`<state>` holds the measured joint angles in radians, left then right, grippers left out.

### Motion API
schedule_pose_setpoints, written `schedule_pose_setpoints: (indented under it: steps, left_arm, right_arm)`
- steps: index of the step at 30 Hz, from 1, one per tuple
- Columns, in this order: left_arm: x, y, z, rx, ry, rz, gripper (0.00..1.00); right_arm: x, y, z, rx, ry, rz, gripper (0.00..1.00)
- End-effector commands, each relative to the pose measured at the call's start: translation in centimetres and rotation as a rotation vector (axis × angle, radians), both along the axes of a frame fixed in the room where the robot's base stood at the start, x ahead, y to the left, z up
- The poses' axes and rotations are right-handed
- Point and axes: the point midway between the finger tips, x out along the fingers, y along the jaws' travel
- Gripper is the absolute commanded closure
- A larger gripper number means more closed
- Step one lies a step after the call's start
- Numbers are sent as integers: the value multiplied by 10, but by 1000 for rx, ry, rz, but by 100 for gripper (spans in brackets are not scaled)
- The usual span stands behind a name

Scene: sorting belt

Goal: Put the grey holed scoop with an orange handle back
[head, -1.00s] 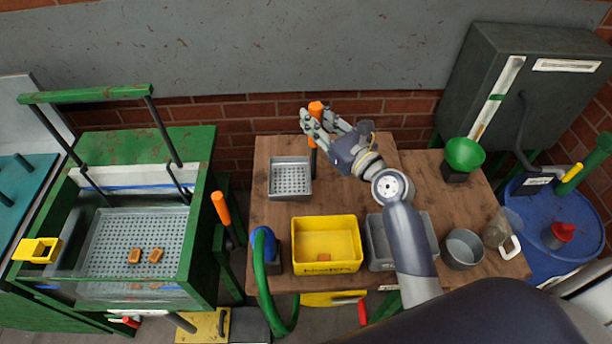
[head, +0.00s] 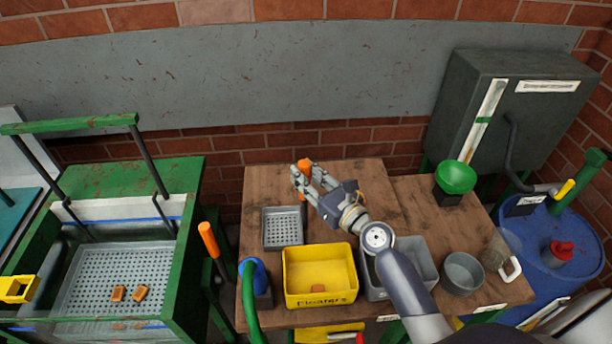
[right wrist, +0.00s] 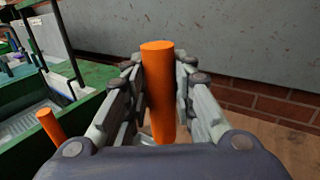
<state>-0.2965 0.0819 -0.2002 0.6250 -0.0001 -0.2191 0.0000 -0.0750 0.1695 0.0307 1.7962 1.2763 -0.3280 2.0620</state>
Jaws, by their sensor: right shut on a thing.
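The grey holed scoop (head: 283,228) shows in the head view over the back left of the wooden table, just behind the yellow bin. Its orange handle (head: 304,165) stands roughly upright. My right gripper (head: 303,178) is shut on this handle. In the right wrist view the orange handle (right wrist: 158,90) stands between the two fingers of my right gripper (right wrist: 160,95). I cannot tell whether the basket touches the table. My left gripper is not in view.
A yellow bin (head: 320,299) and a grey bin (head: 428,262) stand at the front. A second orange handle (head: 208,239) rises beside the green tank (head: 186,265), left of the table. Brown blocks (head: 118,293) lie on the tank's holed tray. The table's back is mostly clear.

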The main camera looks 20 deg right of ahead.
Motion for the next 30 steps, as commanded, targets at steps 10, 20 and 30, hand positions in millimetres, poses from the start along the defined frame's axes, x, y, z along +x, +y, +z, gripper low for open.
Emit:
schedule_pose_setpoints:
  steps: [10,20,30]
  left_arm:
    - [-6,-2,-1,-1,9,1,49]
    - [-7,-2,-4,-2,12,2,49]
    - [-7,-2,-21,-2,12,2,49]
  right_arm:
    - [0,0,-1,0,0,0,56]
    - [-18,-6,-1,-1,2,0,56]
    - [-81,-25,-2,-2,2,0,56]
